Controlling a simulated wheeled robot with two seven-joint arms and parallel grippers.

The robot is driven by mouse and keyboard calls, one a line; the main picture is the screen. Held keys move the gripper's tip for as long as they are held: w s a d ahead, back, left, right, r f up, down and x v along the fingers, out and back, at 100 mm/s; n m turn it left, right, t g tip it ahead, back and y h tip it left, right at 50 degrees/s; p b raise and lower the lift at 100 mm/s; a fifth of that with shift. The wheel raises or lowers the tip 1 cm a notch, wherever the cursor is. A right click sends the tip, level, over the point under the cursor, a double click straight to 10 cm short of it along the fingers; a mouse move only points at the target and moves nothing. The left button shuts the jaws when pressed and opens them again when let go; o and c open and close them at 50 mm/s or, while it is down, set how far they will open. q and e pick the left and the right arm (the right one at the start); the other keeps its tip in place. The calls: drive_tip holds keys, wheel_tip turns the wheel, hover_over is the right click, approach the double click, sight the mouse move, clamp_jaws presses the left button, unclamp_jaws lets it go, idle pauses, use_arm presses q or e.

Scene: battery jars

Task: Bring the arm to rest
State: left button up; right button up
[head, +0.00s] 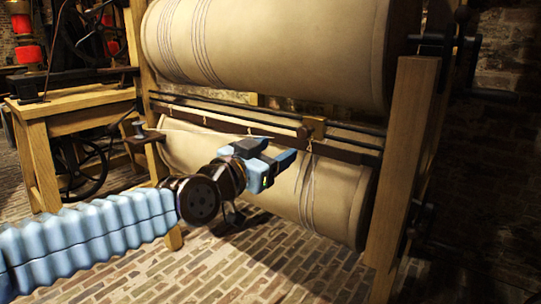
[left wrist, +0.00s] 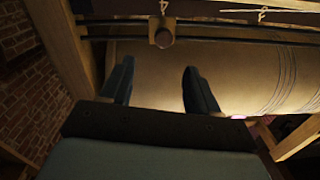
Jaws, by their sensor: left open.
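My left arm (head: 100,232) reaches in from the left side of the head view, with a blue ribbed sleeve. My left gripper (head: 272,150) is in front of the large roller frame, near the lower roller. Its two blue fingers are apart with nothing between them. In the left wrist view the fingers (left wrist: 155,85) also stand apart and empty, with the roller's cloth surface beyond them. Whether the fingers touch the frame cannot be told. My right gripper is not in view.
A wooden frame post (head: 402,170) holds an upper cloth-covered roller (head: 270,45) and a lower one (head: 335,205). A rail (head: 345,148) crosses between them. A wooden table (head: 75,108) with machinery stands at the left. The brick floor (head: 240,270) in front is clear.

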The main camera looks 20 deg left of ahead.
use_arm(q)
drive_tip(key=shift+s+a, duration=0.1)
drive_tip(key=shift+s, duration=0.25)
drive_tip(key=w+d+f+n+g+y+p, duration=0.15)
drive_tip(key=f+g, duration=0.25)
drive_tip(key=f, duration=1.1)
drive_tip(key=w+d+f+n+g+p, duration=0.2)
drive_tip(key=w+f+g+p, duration=0.1)
drive_tip(key=f, duration=1.3)
drive_tip(key=s+d+f+n+g+p, duration=0.1)
drive_tip(key=s+f+n+g+p, duration=0.2)
drive_tip(key=s+f+g, duration=0.6)
drive_tip(key=s+f, duration=1.4)
drive_tip(key=f, duration=0.2)
drive_tip(key=shift+s+d+n+p, duration=0.3)
drive_tip(key=shift+s+d+n, duration=0.05)
